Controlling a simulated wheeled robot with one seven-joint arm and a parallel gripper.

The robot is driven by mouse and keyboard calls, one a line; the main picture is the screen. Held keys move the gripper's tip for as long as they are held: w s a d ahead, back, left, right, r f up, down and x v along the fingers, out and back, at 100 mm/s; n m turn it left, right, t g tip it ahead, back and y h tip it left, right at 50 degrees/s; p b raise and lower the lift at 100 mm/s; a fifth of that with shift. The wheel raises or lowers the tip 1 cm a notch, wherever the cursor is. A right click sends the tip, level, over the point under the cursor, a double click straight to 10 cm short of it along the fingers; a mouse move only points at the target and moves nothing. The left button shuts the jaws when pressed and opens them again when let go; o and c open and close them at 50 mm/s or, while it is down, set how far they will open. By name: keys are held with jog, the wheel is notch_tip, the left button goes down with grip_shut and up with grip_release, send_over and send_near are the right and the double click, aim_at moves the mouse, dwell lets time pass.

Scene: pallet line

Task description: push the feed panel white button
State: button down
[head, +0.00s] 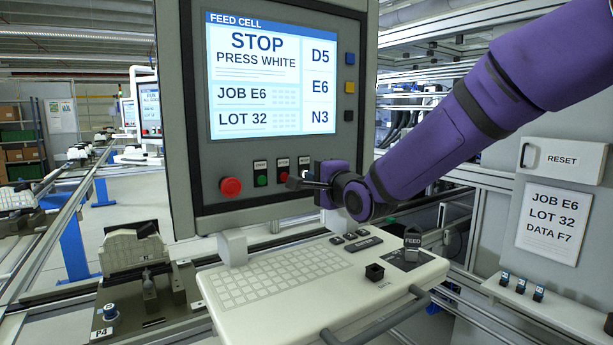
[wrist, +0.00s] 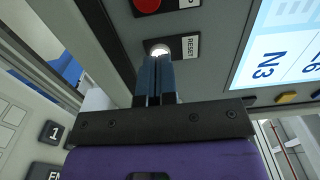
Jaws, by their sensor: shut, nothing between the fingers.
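The feed panel (head: 185,120) is a grey cabinet; its screen (head: 268,80) reads "STOP PRESS WHITE". In the wrist view, the white button (wrist: 160,48) sits beside a "RESET" label (wrist: 191,47) and looks lit. In the head view my gripper hides this button. My gripper (head: 292,183) is shut and empty at the panel's lower edge. In the wrist view, the closed fingertips of my gripper (wrist: 157,58) overlap the near edge of the white button. I cannot tell whether they touch it.
A large red button (head: 231,187), a green button (head: 261,180) and a smaller red button (head: 282,178) share the row. A keyboard shelf (head: 230,300) juts out below. A separate "RESET" box (head: 562,160) hangs at right.

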jog(key=shift+x, duration=0.8)
dwell(0.4)
jog(key=shift+s, duration=0.1)
jog(key=shift+v, duration=2.45)
jog(key=shift+d, duration=0.1)
